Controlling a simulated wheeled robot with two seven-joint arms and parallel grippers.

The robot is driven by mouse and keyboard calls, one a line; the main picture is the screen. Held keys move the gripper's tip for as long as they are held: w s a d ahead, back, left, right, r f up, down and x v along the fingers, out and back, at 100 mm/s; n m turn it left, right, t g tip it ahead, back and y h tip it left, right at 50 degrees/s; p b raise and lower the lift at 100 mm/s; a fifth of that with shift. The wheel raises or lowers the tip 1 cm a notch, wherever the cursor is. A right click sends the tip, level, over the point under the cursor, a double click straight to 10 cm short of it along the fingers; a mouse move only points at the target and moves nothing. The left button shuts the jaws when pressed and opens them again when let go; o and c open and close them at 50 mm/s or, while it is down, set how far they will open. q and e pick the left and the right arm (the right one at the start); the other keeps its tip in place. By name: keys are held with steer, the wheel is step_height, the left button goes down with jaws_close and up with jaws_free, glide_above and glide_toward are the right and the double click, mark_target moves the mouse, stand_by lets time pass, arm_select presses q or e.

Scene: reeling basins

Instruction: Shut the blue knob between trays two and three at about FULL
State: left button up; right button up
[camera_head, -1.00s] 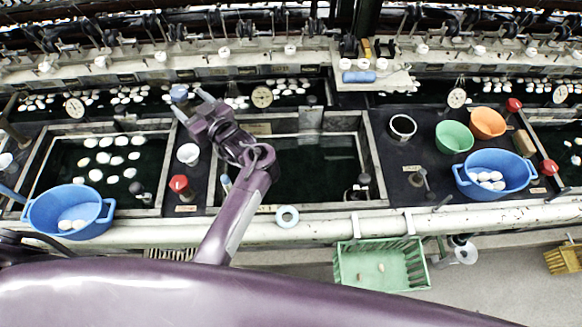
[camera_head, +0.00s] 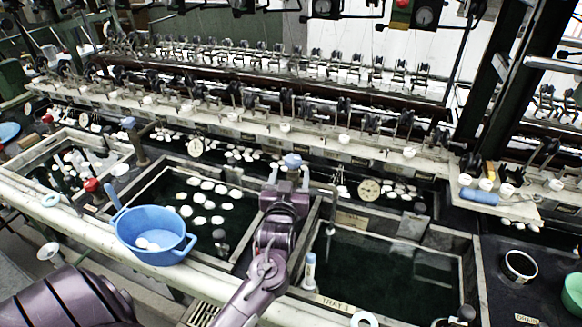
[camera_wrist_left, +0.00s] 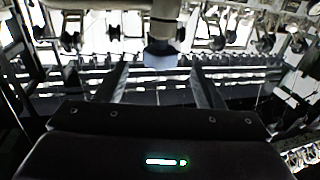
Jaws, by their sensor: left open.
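The blue knob (camera_head: 292,160) between trays two and three stands at the back of the divider, just beyond my left gripper (camera_head: 290,177). In the left wrist view the blue knob (camera_wrist_left: 160,57) hangs on a grey stem, centred between the two fingers of my left gripper (camera_wrist_left: 158,75). The fingers are open, with a visible gap on each side of the knob. Tray two (camera_head: 165,167), holding white cocoons, lies left of my arm. Tray three (camera_head: 400,232), dark and labelled, lies right. My arm hides much of the divider. I cannot read the knob's setting. My right gripper is out of view.
Another blue knob (camera_head: 128,123) stands farther left, with a red knob (camera_head: 91,185) nearer. A blue basin (camera_head: 150,228) sits on the front rail left of my arm. Round dials (camera_head: 369,189) and a machine rail with white buttons stand behind the trays.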

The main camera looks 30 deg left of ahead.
mark_target(292, 167)
arm_select(q)
steer(key=p+x, duration=0.1)
steer(key=x, duration=0.4)
steer(key=shift+w+a, duration=0.2)
steer(key=shift+w, duration=0.1)
steer(key=shift+w+a, duration=0.2)
steer(key=shift+w, duration=0.25)
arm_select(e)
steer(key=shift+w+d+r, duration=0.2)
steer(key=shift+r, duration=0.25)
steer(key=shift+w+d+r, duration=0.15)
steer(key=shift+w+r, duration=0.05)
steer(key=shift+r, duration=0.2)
arm_select(q)
steer(key=c, duration=1)
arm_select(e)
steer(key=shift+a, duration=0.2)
